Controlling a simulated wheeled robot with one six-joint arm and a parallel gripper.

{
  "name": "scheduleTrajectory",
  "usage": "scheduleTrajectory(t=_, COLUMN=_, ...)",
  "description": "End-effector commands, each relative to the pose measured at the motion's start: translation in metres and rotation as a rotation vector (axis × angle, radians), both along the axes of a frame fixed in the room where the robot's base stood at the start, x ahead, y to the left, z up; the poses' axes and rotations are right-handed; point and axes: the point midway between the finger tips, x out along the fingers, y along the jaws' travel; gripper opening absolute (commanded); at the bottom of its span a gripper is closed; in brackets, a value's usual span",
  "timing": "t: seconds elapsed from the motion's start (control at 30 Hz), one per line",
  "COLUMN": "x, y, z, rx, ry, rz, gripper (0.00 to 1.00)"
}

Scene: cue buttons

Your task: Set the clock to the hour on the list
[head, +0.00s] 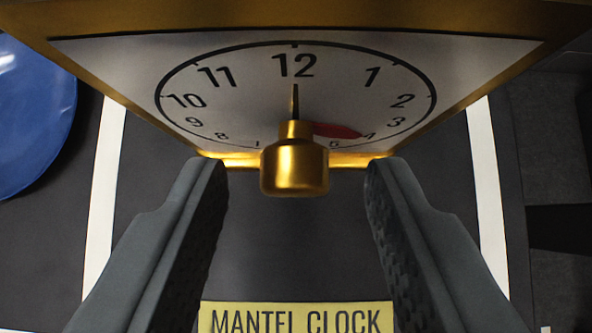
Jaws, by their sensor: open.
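The mantel clock (470,60) has a white face in a gold frame at the top of the head view, seen steeply from below. Its thin black hand (295,100) points at 12. Its red hand (338,131) points right, about toward the 4. A gold knob (294,168) sticks out from the middle of the face and hides part of the lower numerals. My gripper (293,180) is open, one finger on each side of the knob, with a visible gap on both sides. No list is in view.
A yellow label (296,316) reading "MANTEL CLOCK" lies below, between my fingers. White stripes (105,190) mark the dark surface on both sides. A blue round object (32,120) is at the left edge.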

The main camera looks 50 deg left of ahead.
Motion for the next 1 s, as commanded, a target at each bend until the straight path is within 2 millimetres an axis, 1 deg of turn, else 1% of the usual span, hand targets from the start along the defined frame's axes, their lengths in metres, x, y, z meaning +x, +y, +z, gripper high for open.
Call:
scheduleTrajectory(t=0.2, x=0.0001, y=0.0002, z=-0.0001, rx=0.0, ry=0.0, rz=0.0, gripper=0.42)
scheduleTrajectory(t=0.27, x=0.0001, y=0.0002, z=-0.0001, rx=0.0, ry=0.0, rz=0.0, gripper=0.32)
scheduleTrajectory(t=0.4, x=0.0, y=0.0002, z=0.0, rx=0.0, ry=0.0, rz=0.0, gripper=0.05)
scheduleTrajectory(t=0.43, x=0.0, y=0.0001, z=0.0001, rx=0.0, ry=0.0, rz=0.0, gripper=0.0)
scheduleTrajectory(t=0.77, x=0.0008, y=-0.0004, z=-0.0004, rx=0.023, ry=0.029, rz=0.0, gripper=0.0)
scheduleTrajectory(t=1.0, x=0.0038, y=-0.0029, z=-0.0004, rx=0.106, ry=0.134, rz=-0.002, gripper=0.0)
